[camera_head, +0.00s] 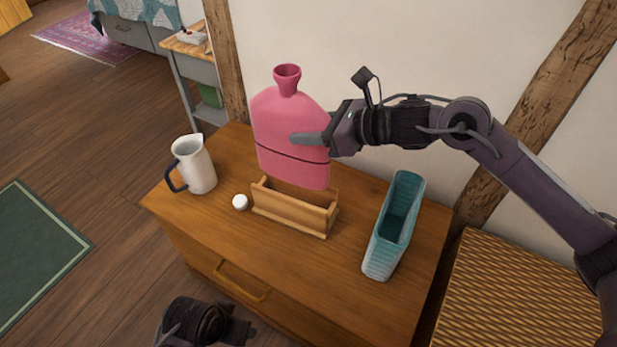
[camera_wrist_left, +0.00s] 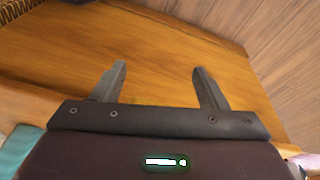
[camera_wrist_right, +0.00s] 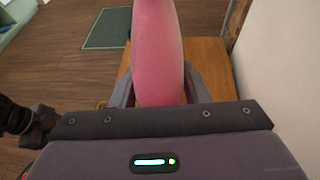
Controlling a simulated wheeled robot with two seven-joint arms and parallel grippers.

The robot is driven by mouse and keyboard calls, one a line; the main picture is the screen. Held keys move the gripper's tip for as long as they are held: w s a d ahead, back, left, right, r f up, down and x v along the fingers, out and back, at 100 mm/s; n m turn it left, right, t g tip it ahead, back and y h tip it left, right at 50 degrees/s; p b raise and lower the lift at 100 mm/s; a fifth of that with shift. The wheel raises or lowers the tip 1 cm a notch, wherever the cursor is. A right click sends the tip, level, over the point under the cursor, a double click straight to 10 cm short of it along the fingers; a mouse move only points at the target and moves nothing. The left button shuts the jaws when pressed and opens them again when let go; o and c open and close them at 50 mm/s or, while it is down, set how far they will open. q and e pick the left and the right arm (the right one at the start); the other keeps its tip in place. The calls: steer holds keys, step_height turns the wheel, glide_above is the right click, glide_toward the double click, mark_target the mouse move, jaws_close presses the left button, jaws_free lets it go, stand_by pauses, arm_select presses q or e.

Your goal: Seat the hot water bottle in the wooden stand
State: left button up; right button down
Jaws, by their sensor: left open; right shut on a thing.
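A pink hot water bottle (camera_head: 288,122) is upright with its neck up, over the wooden stand (camera_head: 290,213) on the dresser. Its lower edge shows just behind and above the stand's front wall; I cannot tell if it is inside the slot. My right gripper (camera_head: 312,138) is shut on the bottle's right side. In the right wrist view the pink bottle (camera_wrist_right: 158,55) stands between the fingers. My left gripper (camera_wrist_left: 162,85) is open and empty, near the dresser's front; in the head view only part of that arm shows at the bottom.
A white jug (camera_head: 195,165) with a dark handle stands left on the dresser top (camera_head: 345,262). A small white cap (camera_head: 240,202) lies left of the stand. A teal ribbed holder (camera_head: 392,228) stands to the right. The wall is close behind.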

mark_target(310, 174)
step_height(310, 174, down, 12)
steer(key=shift+f+b, duration=0.1)
steer(key=shift+b, duration=0.55)
steer(key=shift+w+f, duration=0.1)
steer(key=shift+f, duration=0.2)
arm_select(q)
steer(key=shift+w+d+f+t+h, duration=0.15)
steer(key=shift+w+d+t+h, duration=0.1)
steer(key=shift+d, duration=0.3)
steer(key=shift+w+d+f+t+h, duration=0.15)
steer(key=shift+d+t, duration=0.1)
steer(key=shift+d, duration=0.25)
steer(key=shift+f, duration=0.1)
arm_select(e)
steer(key=shift+f, duration=0.1)
steer(key=c, duration=0.8)
jaws_free()
arm_select(q)
steer(key=shift+w+d, duration=0.1)
steer(key=shift+w, duration=0.05)
